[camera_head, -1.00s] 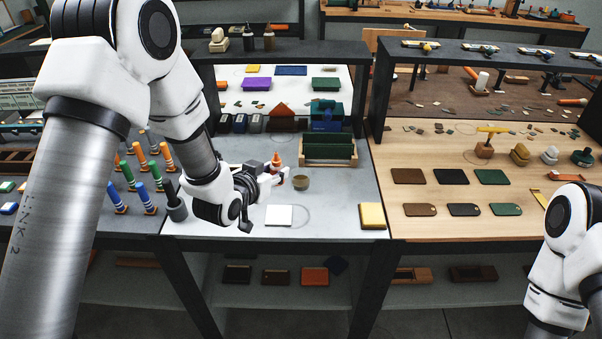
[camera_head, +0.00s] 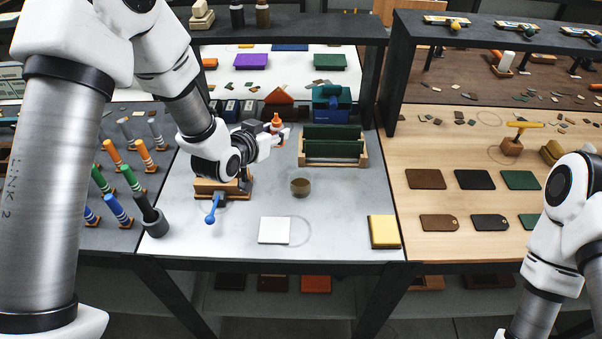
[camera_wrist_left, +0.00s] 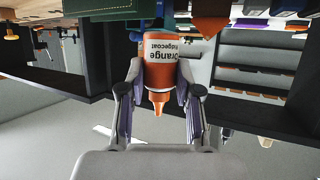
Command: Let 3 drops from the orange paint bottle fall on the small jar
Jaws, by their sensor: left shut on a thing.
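My left gripper (camera_head: 277,137) is shut on the orange paint bottle (camera_head: 276,121) and holds it upright, nozzle up, above the grey bench. In the left wrist view, which looks upside down, both fingers (camera_wrist_left: 160,100) clasp the labelled orange bottle (camera_wrist_left: 160,70) and its nozzle points down the picture. The small jar (camera_head: 300,187), round with a brown inside, stands on the bench, below and slightly right of the bottle in the head view, apart from it. My right arm shows at the right edge, but its gripper is out of view.
A wooden rack with green pieces (camera_head: 332,160) stands right of the bottle. A wooden fixture with a blue lever (camera_head: 213,208) is below my left wrist. A white tile (camera_head: 274,230) and a yellow pad (camera_head: 384,231) lie near the front edge. Bench around the jar is clear.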

